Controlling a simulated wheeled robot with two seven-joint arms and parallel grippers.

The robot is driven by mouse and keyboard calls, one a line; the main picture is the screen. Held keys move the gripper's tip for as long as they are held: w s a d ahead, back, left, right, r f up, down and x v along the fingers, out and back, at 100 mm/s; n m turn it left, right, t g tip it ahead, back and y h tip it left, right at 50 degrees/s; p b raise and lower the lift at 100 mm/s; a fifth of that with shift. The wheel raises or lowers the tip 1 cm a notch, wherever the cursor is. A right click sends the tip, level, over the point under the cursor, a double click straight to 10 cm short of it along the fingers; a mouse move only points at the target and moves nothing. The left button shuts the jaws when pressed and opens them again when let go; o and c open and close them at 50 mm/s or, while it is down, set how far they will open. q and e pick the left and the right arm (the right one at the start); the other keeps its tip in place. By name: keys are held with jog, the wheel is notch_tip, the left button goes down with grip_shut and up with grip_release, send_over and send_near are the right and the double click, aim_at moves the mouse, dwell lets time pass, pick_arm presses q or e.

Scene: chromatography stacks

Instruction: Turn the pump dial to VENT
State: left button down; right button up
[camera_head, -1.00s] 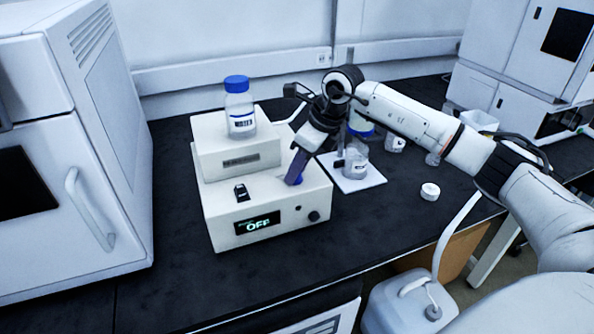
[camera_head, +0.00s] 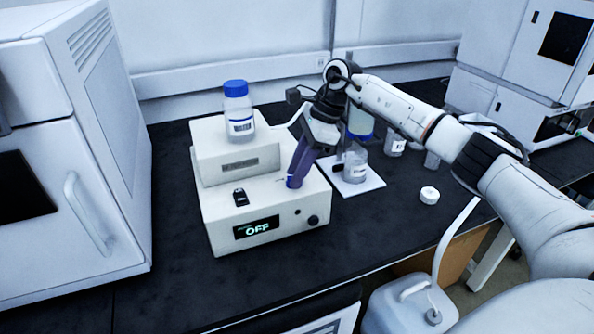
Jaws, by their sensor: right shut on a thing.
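The pump (camera_head: 215,215) is a cream box on the black bench, with a raised block at its back left. Its front display (camera_head: 256,227) reads OFF in green. The blue dial (camera_head: 293,182) is on the pump's top at the right. My right gripper (camera_head: 296,176) reaches down from the upper right, with its purple fingers shut on the dial. The fingers hide most of the dial, so I cannot read which way it points. A black switch (camera_head: 240,197) sits on the pump's top at the left. My left gripper is not in view.
A blue-capped bottle (camera_head: 238,115) stands on the pump's raised block. To the right, a beaker (camera_head: 354,163) stands on a white plate (camera_head: 371,183), near a white round cap (camera_head: 429,195). A large white instrument (camera_head: 125,200) bounds the left. The bench front is clear.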

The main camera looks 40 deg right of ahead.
jog(key=shift+r, duration=0.1)
dwell(0.4)
jog(key=o, duration=1.1)
jog(key=shift+c, duration=0.2)
jog(key=v, duration=1)
jog(key=shift+d, duration=0.1)
